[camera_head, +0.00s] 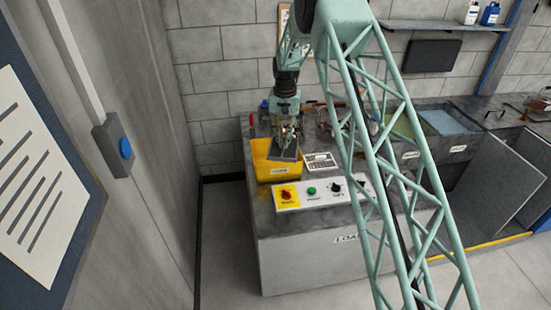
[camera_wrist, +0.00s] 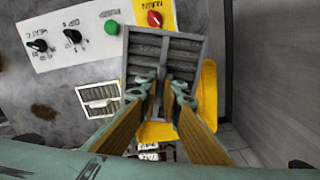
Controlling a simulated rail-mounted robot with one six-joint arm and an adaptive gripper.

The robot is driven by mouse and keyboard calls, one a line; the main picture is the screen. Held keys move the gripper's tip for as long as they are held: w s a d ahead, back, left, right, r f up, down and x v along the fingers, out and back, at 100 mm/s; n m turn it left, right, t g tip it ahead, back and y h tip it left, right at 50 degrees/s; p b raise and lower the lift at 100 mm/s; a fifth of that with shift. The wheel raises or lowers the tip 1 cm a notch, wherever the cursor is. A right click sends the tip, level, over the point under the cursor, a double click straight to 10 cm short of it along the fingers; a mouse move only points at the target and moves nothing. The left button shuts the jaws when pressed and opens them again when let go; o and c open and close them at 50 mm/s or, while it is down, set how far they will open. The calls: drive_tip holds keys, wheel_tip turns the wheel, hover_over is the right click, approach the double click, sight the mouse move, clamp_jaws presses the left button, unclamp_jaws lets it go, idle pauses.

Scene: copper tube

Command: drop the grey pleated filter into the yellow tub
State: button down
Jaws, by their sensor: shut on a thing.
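The grey pleated filter (camera_wrist: 161,62) is held between the fingertips of my gripper (camera_wrist: 163,90) in the wrist view. In the head view the filter (camera_head: 285,150) hangs below my gripper (camera_head: 287,132), over the yellow tub (camera_head: 264,169). The tub stands at the left end of the counter. In the wrist view the tub's yellow rim (camera_wrist: 208,90) shows to the right of and below the filter. The filter covers much of the tub's opening, so the inside is mostly hidden. I cannot tell the exact height between filter and rim.
A control panel (camera_head: 318,193) with a red knob, green button and black knobs lies in front of the tub. A grey wall (camera_wrist: 270,70) stands close beyond the tub's side in the wrist view.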

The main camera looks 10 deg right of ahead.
drive_tip(key=w+r+m+p, duration=0.2)
drive_tip(key=w+p, duration=0.5)
drive_tip(key=w, duration=0.3)
drive_tip(key=shift+r, duration=0.35)
drive_tip(key=shift+w+f, duration=0.1)
drive_tip(key=shift+f, duration=2.9)
drive_tip(key=c, duration=2.7)
unclamp_jaws()
drive_tip(key=shift+c, duration=0.2)
